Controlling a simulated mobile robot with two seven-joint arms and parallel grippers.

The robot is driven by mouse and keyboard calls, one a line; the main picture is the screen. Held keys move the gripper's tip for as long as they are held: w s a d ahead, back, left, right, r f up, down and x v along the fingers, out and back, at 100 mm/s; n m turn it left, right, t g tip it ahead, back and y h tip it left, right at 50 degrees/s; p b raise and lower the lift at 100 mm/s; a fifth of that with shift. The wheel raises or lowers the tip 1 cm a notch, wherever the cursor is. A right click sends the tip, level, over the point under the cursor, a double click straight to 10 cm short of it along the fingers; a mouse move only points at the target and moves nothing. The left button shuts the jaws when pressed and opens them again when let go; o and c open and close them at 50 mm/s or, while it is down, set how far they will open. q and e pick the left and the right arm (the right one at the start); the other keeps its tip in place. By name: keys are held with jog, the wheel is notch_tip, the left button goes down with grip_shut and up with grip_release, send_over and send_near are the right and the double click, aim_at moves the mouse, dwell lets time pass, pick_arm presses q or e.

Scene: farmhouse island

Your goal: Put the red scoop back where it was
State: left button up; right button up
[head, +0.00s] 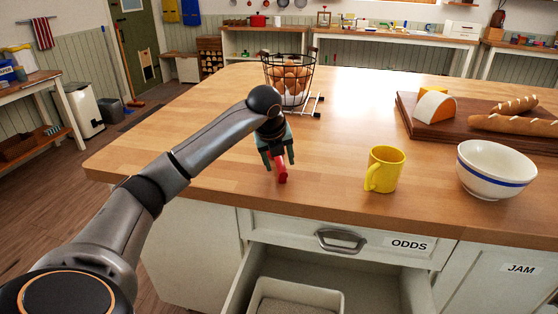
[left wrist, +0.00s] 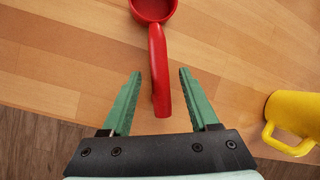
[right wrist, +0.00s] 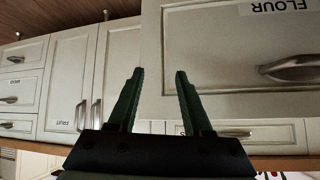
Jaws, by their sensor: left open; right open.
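The red scoop (head: 282,176) lies on the wooden island top near its front edge. In the left wrist view the scoop (left wrist: 159,75) shows its round cup at the top and its handle pointing down between my fingers. My left gripper (head: 277,162) is open above the scoop, with its green fingers on either side of the handle; I see gaps on both sides. My right gripper (right wrist: 157,72) is open and empty, facing cabinet fronts.
A yellow mug (head: 385,170) and a white bowl with a blue stripe (head: 495,169) stand to the right of the scoop. A wire egg basket (head: 288,78) stands behind. A board (head: 437,129) with bread and cheese is at the right. The island's left part is clear.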

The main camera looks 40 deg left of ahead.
pick_arm(q)
jog(key=v, duration=1.2)
jog(key=shift+p, duration=0.35)
